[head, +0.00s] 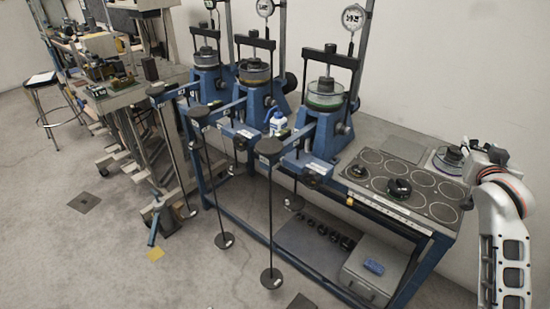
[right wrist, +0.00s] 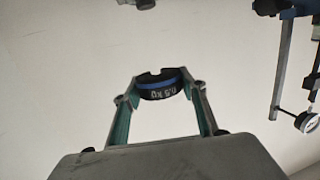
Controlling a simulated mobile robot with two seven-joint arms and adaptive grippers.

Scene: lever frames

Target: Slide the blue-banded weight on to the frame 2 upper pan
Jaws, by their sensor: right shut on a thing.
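The blue-banded weight (right wrist: 160,88) is a black slotted disc marked 0.5 kg. In the right wrist view, my right gripper (right wrist: 163,92) is shut on it, one finger at each side. In the head view, this gripper (head: 468,154) is above the right end of the bench, at the weight (head: 453,153). Three blue lever frames stand in a row. The middle one (head: 252,100) has a round dark upper pan (head: 198,112) at its lever end, with a rod hanging below. I cannot read the frame numbers. My left gripper is out of view.
Two black weights (head: 399,188) stand on the circle-marked tray (head: 430,211). The near frame's upper pan (head: 270,147) and hanging rod stand between the tray and the middle pan. A grey box (head: 370,270) is on the lower shelf.

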